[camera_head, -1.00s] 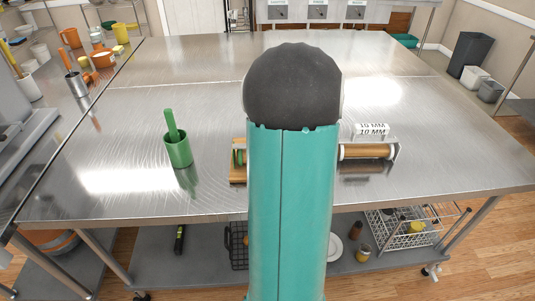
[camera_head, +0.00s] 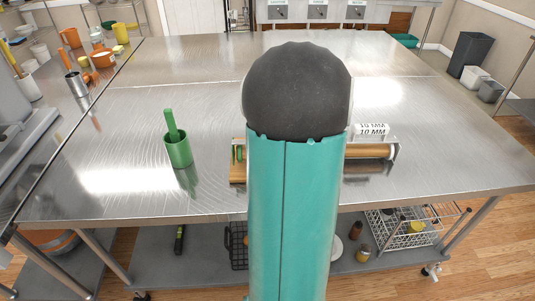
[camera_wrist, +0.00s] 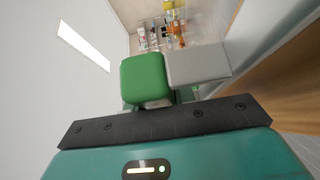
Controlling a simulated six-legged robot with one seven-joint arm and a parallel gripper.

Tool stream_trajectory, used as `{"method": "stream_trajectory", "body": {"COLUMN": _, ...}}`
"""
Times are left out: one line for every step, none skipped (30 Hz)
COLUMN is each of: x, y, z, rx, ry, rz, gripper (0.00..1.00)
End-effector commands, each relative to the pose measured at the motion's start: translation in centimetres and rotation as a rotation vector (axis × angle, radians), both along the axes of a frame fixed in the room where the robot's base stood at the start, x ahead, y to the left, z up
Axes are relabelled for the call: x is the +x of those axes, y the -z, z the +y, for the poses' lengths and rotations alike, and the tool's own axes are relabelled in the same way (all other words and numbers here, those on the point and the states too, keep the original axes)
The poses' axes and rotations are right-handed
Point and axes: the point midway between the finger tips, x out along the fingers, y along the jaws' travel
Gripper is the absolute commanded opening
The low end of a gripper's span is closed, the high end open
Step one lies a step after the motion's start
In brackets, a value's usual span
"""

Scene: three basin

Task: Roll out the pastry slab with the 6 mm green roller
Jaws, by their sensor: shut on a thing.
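In the head view my own teal arm covers the middle of the table and hides my gripper there. A small green part (camera_head: 238,153), apparently one end of the green roller, shows just left of the arm, above a wooden board edge (camera_head: 237,174). In the wrist view my gripper (camera_wrist: 172,84) is shut on a green block, which seems to be part of the green roller (camera_wrist: 145,80). A pale grey block touches its right side. I cannot make out the pastry slab; the arm may hide it.
A wooden roller (camera_head: 372,151) lies right of my arm, by a 10 MM label (camera_head: 371,130). A green cup (camera_head: 178,151) with a green stick stands on the left. The steel table (camera_head: 440,130) is clear at the back and far right.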

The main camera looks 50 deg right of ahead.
Motion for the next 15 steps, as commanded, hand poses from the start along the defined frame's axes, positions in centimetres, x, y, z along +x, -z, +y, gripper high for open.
{"method": "stream_trajectory", "body": {"x": 0.0, "y": -0.1, "z": 0.0, "rx": -0.001, "ry": 0.000, "rz": -0.002, "gripper": 0.00}}
{"method": "stream_trajectory", "body": {"x": 0.0, "y": -0.2, "z": 0.0, "rx": -0.002, "ry": 0.000, "rz": -0.003, "gripper": 0.00}}
{"method": "stream_trajectory", "body": {"x": 0.0, "y": -0.4, "z": 0.0, "rx": -0.003, "ry": 0.000, "rz": -0.003, "gripper": 0.00}}
{"method": "stream_trajectory", "body": {"x": 0.0, "y": -0.7, "z": 0.0, "rx": -0.004, "ry": -0.001, "rz": -0.003, "gripper": 0.00}}
{"method": "stream_trajectory", "body": {"x": 0.0, "y": -1.0, "z": 0.0, "rx": -0.005, "ry": -0.001, "rz": -0.003, "gripper": 0.00}}
{"method": "stream_trajectory", "body": {"x": 0.0, "y": -1.4, "z": 0.0, "rx": -0.005, "ry": -0.001, "rz": -0.003, "gripper": 0.00}}
{"method": "stream_trajectory", "body": {"x": 0.0, "y": -1.7, "z": 0.0, "rx": -0.005, "ry": -0.002, "rz": -0.004, "gripper": 0.00}}
{"method": "stream_trajectory", "body": {"x": 0.0, "y": -2.1, "z": 0.0, "rx": -0.005, "ry": -0.002, "rz": -0.004, "gripper": 0.00}}
{"method": "stream_trajectory", "body": {"x": 0.0, "y": -2.4, "z": 0.0, "rx": -0.005, "ry": -0.001, "rz": -0.003, "gripper": 0.00}}
{"method": "stream_trajectory", "body": {"x": 0.0, "y": -2.8, "z": 0.0, "rx": -0.005, "ry": -0.001, "rz": -0.003, "gripper": 0.00}}
{"method": "stream_trajectory", "body": {"x": 0.0, "y": -3.1, "z": 0.0, "rx": -0.005, "ry": -0.001, "rz": -0.004, "gripper": 0.00}}
{"method": "stream_trajectory", "body": {"x": 0.0, "y": -3.4, "z": 0.0, "rx": -0.004, "ry": -0.001, "rz": -0.004, "gripper": 0.00}}
{"method": "stream_trajectory", "body": {"x": 0.0, "y": -3.6, "z": 0.0, "rx": -0.004, "ry": -0.001, "rz": -0.003, "gripper": 0.00}}
{"method": "stream_trajectory", "body": {"x": 0.0, "y": -3.8, "z": 0.0, "rx": -0.004, "ry": -0.001, "rz": -0.002, "gripper": 0.00}}
{"method": "stream_trajectory", "body": {"x": 0.0, "y": -4.0, "z": 0.0, "rx": -0.004, "ry": 0.000, "rz": -0.002, "gripper": 0.00}}
